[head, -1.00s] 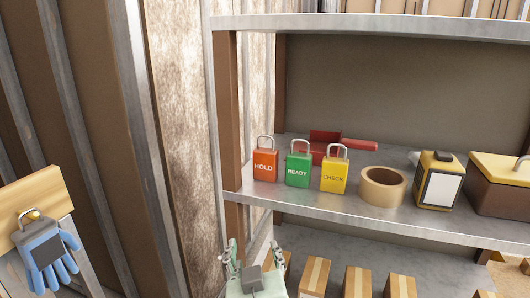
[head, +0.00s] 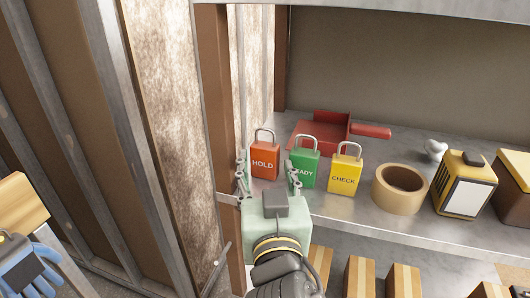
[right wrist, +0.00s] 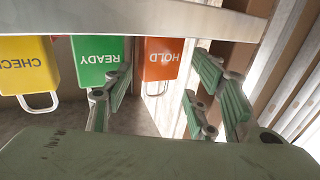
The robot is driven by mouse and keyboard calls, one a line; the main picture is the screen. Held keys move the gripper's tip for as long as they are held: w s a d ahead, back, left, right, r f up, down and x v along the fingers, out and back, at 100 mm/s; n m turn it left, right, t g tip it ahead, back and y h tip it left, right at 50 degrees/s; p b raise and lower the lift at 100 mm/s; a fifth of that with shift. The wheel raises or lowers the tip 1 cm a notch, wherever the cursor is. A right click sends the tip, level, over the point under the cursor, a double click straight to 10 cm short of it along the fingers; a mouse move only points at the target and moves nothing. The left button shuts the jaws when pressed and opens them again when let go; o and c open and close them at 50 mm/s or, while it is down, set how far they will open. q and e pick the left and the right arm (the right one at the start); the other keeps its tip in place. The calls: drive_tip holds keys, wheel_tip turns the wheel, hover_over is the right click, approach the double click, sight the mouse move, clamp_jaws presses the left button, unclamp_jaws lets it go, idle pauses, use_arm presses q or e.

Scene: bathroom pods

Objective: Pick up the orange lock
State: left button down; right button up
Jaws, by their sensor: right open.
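The orange lock (head: 264,162), marked HOLD, stands upright on the metal shelf at the left end of a row of locks. It also shows upside down in the right wrist view (right wrist: 161,58). My right gripper (head: 267,172) is open, its fingers spread to either side of the orange lock in the head view. In the right wrist view the lock lies ahead, between the fingers (right wrist: 158,95), and no contact shows. The right finger overlaps the green READY lock (head: 304,166) in the head view. My left gripper does not show.
The yellow CHECK lock (head: 345,172) stands right of the green one. A tape roll (head: 400,188), a yellow-black box (head: 463,184) and a red dustpan-like item (head: 322,133) share the shelf (head: 375,150). A brown post (head: 217,90) rises close on the left. Boxes (head: 359,276) stand below.

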sight(266, 159)
drive_tip(key=w+p, duration=0.1)
drive_tip(key=w, duration=0.2)
drive_tip(key=shift+w, duration=0.1)
drive_tip(key=shift+w+a+f, duration=0.1)
drive_tip(key=shift+w+f, duration=0.05)
drive_tip(key=shift+w, duration=0.3)
drive_tip(key=shift+s, duration=0.15)
drive_tip(key=shift+c, duration=0.2)
drive_tip(key=c, duration=0.7)
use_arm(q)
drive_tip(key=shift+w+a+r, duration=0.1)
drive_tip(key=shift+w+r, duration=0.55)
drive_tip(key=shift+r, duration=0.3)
use_arm(e)
drive_tip(key=shift+c, duration=0.3)
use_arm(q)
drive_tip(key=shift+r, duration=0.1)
